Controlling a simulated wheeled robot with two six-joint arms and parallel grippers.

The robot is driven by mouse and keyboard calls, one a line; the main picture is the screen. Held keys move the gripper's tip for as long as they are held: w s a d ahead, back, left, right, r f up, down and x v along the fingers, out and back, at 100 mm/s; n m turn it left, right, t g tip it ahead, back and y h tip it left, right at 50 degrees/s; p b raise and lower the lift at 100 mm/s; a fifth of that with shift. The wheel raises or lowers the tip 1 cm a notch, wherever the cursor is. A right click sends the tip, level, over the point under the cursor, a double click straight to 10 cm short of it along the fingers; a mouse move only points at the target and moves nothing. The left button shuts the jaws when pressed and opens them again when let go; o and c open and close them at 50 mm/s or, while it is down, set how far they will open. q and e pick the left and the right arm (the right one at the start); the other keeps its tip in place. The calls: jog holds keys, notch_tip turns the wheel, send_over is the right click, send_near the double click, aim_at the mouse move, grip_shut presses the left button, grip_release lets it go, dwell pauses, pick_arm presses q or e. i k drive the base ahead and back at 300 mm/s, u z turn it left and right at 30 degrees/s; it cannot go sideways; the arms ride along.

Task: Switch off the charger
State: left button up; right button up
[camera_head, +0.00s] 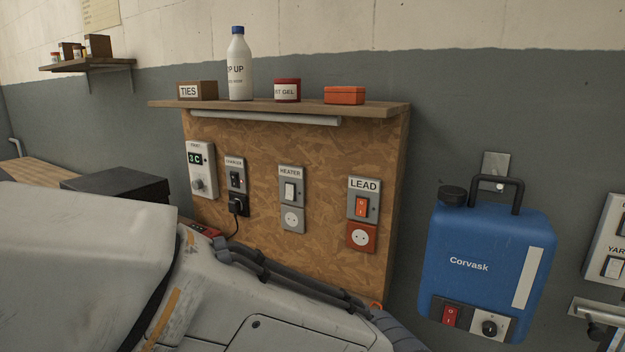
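The charger switch (236,181) is a small black rocker on a grey plate, on the chipboard panel left of centre. A label above it seems to read CHARGER. A small red light shows beside the rocker. A black plug (238,204) sits in the socket just below, with a cord running down behind my arm. The rocker's position is too small to tell. A large pale link of my own arm covers the lower left and hides what lies behind it. Neither gripper shows.
To the right on the panel are the HEATER switch (290,191) and the orange LEAD switch (361,206). Left is a white FROST-like dial unit (201,170). A shelf (370,108) with a bottle (240,65) juts out above. A blue Corvask tank (490,262) hangs right.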

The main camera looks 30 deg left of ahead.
aim_at(233, 177)
jog(key=u, duration=2.15)
jog(key=i, duration=0.55)
jog(key=u, duration=0.05)
